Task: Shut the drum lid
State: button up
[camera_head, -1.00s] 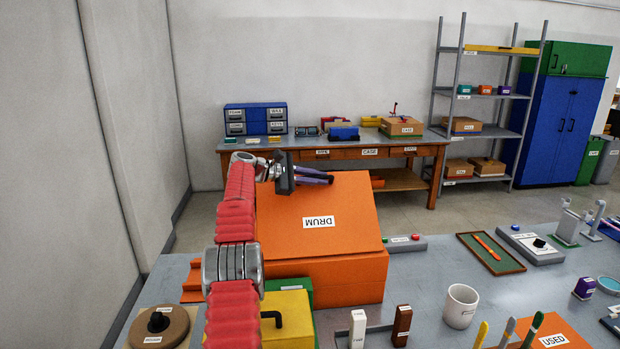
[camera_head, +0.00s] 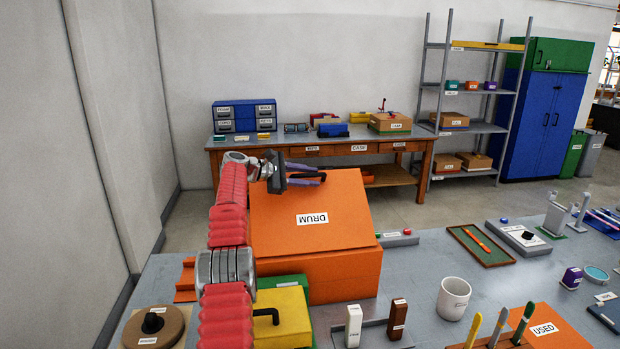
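The drum (camera_head: 345,275) is an orange box on the grey bench, left of centre. Its sloping orange lid (camera_head: 345,215) bears the label DRUM and rises away from me to its far edge. A dark handle (camera_head: 321,176) shows at the lid's far edge. My gripper (camera_head: 316,178) is at that far edge, reaching in from the left. Its two purple-grey fingers are apart, with the handle near their tips. Whether they touch it is unclear.
A yellow-topped box with a dark handle (camera_head: 283,318) stands close in front of the drum, beside my arm. A round brown lidded thing (camera_head: 154,326) lies at front left. A white mug (camera_head: 453,298) and a tray (camera_head: 481,246) stand to the right.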

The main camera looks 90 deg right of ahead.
jog(key=shift+s+r, duration=0.1)
jog(key=shift+w+a+r, duration=0.1)
jog(key=shift+w+a, duration=0.05)
jog(key=shift+w, duration=0.1)
jog(key=v, duration=1.3)
jog(key=shift+w, duration=0.15)
